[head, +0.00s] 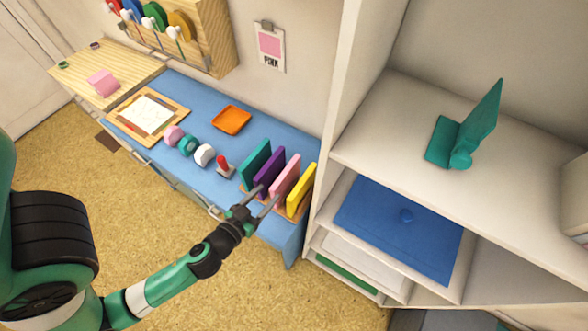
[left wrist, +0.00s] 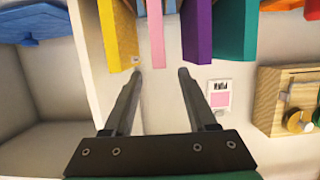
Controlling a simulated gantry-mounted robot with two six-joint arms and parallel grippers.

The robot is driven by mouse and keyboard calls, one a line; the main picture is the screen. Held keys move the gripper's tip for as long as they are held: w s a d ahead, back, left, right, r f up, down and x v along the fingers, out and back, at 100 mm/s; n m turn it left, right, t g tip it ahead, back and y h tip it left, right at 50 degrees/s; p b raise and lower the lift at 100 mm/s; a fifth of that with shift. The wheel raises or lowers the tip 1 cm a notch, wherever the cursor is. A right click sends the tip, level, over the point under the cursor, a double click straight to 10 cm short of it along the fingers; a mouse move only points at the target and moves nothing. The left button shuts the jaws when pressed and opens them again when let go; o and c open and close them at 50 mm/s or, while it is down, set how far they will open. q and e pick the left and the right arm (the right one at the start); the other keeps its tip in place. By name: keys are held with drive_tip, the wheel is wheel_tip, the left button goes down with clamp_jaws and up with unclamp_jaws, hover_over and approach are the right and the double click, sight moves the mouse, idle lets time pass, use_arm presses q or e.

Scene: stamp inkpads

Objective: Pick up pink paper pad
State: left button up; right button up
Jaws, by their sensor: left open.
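The pink paper pad (head: 285,176) stands upright in a row on a wooden holder (head: 247,189), between the purple pad (head: 268,170) and the yellow pad (head: 301,190). A teal pad (head: 255,161) stands at the row's left end. My left gripper (head: 266,196) is open and empty, just in front of the row. In the left wrist view the pink pad (left wrist: 157,35) shows as a thin slab ahead of the gap between the open fingertips (left wrist: 160,74). The fingers look apart from it. My right gripper is not in view.
The blue desk (head: 212,180) also holds a red stamp (head: 223,167), several round stamps, an orange tray (head: 232,120) and a paper board (head: 148,113). A white shelf (head: 330,140) stands close to the right of the pads. A pink sign (head: 270,45) hangs on the wall.

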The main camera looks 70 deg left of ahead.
sight(275, 185)
use_arm(q)
drive_tip(key=p+x, duration=0.2)
drive_tip(key=x, duration=0.3)
drive_tip(key=shift+w+a+f, duration=0.1)
drive_tip(key=shift+w, duration=0.1)
drive_tip(key=shift+w+a+f, duration=0.1)
drive_tip(key=shift+w+f, duration=0.05)
drive_tip(key=shift+w+a+p, duration=0.2)
drive_tip(key=shift+w+p, duration=0.05)
drive_tip(key=shift+p, duration=0.2)
drive_tip(key=x, duration=0.4)
drive_tip(key=shift+w+a+f+p, duration=0.1)
drive_tip(key=shift+w+a+p, duration=0.1)
drive_tip(key=shift+p, duration=0.1)
clamp_jaws()
drive_tip(key=shift+d, duration=0.1)
idle(0.3)
